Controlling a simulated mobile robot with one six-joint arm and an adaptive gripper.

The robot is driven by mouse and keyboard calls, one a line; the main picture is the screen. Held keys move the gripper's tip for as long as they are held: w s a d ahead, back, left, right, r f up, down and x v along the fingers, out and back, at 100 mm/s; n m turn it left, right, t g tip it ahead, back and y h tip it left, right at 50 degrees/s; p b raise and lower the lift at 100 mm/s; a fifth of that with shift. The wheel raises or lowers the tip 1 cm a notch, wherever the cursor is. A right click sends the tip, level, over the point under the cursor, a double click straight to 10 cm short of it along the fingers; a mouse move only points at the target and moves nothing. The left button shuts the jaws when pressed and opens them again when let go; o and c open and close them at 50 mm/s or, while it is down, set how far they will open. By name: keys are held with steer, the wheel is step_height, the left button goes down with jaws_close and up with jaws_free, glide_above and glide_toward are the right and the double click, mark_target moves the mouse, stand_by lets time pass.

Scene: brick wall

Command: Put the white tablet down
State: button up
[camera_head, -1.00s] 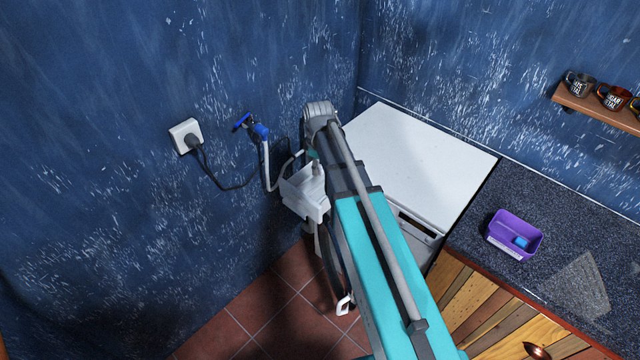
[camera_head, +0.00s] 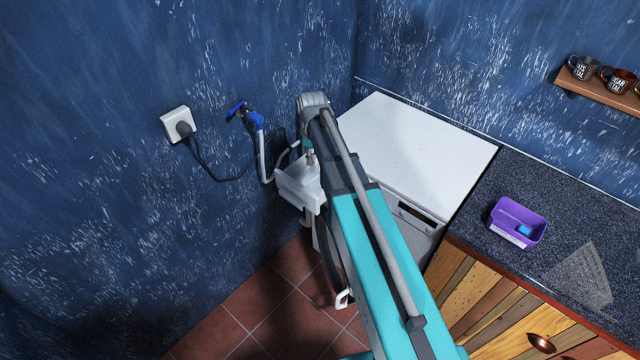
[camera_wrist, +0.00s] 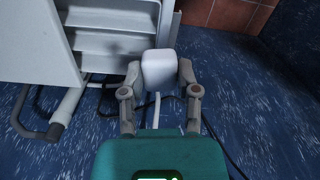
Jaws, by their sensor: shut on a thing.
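My gripper (camera_wrist: 159,74) shows in the wrist view, shut on the white tablet (camera_wrist: 159,69), a small rounded white block. The tablet is held between the two fingertips. In the head view a white box-like part (camera_head: 300,184) shows beside my arm near the wall. My gripper and the tablet cannot be made out there.
A white-topped appliance (camera_head: 420,150) stands in the corner. Right of it, a dark speckled counter (camera_head: 580,215) holds a purple tub (camera_head: 517,222) with a blue item. A wall socket (camera_head: 178,125), blue tap (camera_head: 250,116), cable and hose are close to my arm.

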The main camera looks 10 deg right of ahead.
steer(key=m+b, duration=0.2)
steer(key=b, duration=0.9)
glide_above(312, 182)
steer(key=w, duration=0.4)
step_height(312, 182, down, 12)
steer(key=shift+d, duration=0.3)
step_height(312, 182, down, 6)
steer(key=b, duration=0.6)
steer(key=shift+f, duration=0.1)
steer(key=shift+f+b, duration=1.85)
steer(key=shift+b, duration=0.05)
steer(key=shift+f, duration=0.1)
steer(key=o, duration=0.9)
steer(key=shift+o, duration=0.2)
step_height(312, 182, up, 12)
steer(key=p, duration=1.2)
